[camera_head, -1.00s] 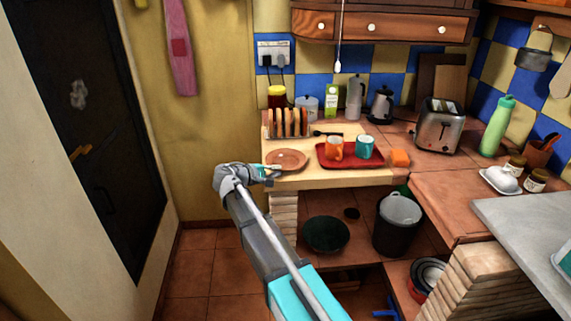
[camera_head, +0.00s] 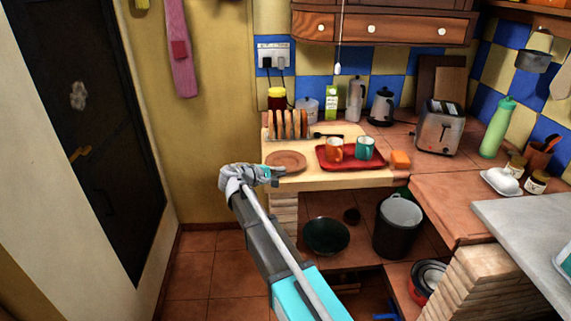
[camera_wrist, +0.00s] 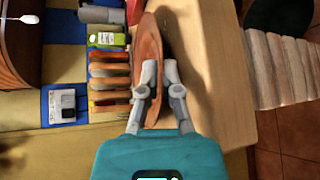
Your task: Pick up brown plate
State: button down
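The brown plate (camera_head: 287,161) is round and shallow, at the front left of the light wooden board on the counter. In the wrist view the plate (camera_wrist: 149,45) shows nearly edge-on, with a dark shadow beside it on the board. My gripper (camera_head: 278,175) is at the plate's near rim, by the board's front left edge. In the wrist view my gripper's fingertips (camera_wrist: 160,72) are close together, one on each side of the rim, with only a narrow gap. The fingertips hide part of the rim.
A toast rack (camera_head: 287,126) stands just behind the plate. A red tray (camera_head: 350,164) with an orange mug (camera_head: 334,150) and a teal mug (camera_head: 365,148) is to its right. A wall rises behind and left. Bottles and kettles stand at the back.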

jog(key=shift+r, duration=0.1)
dwell(0.5)
jog(key=shift+r+p, duration=1)
jog(key=shift+p, duration=0.1)
jog(key=s+d+r+p, duration=0.2)
jog(key=s+r+p, duration=0.8)
jog(key=s, duration=0.3)
jog(key=shift+s+r+p, duration=0.4)
